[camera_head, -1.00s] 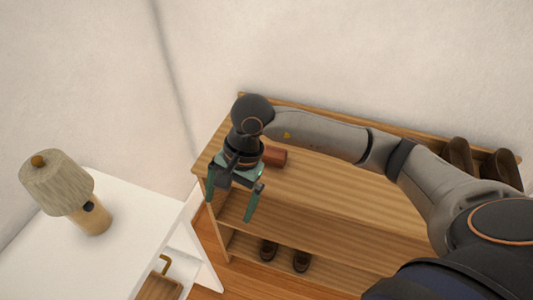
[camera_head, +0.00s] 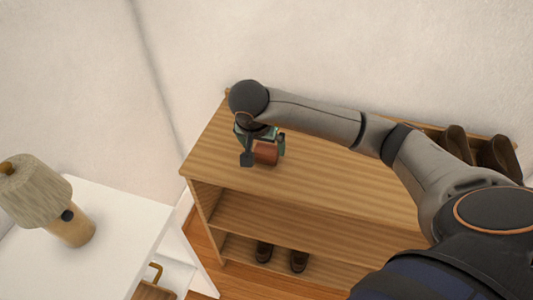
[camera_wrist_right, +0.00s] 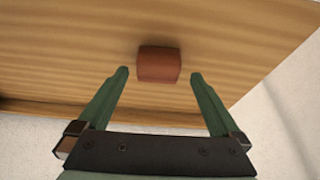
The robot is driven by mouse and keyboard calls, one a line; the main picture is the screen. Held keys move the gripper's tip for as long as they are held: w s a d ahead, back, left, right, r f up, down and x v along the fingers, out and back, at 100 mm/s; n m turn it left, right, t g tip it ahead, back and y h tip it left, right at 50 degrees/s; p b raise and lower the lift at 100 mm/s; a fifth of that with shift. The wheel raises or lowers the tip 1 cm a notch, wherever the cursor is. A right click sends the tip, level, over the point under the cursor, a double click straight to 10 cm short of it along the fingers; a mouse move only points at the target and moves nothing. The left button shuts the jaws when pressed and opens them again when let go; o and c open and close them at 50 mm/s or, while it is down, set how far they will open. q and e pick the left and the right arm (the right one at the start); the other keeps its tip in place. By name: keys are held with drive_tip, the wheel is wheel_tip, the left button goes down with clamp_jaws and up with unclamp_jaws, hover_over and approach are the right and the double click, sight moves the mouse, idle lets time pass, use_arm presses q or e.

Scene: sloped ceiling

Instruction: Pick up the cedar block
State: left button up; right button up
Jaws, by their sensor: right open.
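The cedar block (camera_head: 265,154) is a small reddish-brown block on the top of the wooden shelf unit (camera_head: 320,185), near its left end. It also shows in the right wrist view (camera_wrist_right: 159,64), just beyond the fingertips and centred between them. My right gripper (camera_head: 264,158) is open, with its green fingers (camera_wrist_right: 159,74) spread wider than the block. In the head view the gripper is over the block and partly hides it. The fingers do not appear to touch the block. My left gripper is not in view.
Brown shoes (camera_head: 475,150) stand at the right end of the shelf top, and dark shoes (camera_head: 264,251) are on a lower shelf. A white table (camera_head: 125,235) with a lamp (camera_head: 45,200) is at the left. The wall rises directly behind the shelf unit. The middle of the shelf top is clear.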

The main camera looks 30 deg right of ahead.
sight(266, 151)
drive_tip(key=x, duration=0.4)
drive_tip(key=shift+d+f, duration=0.2)
drive_tip(key=shift+c, duration=0.2)
drive_tip(key=c, duration=1.2)
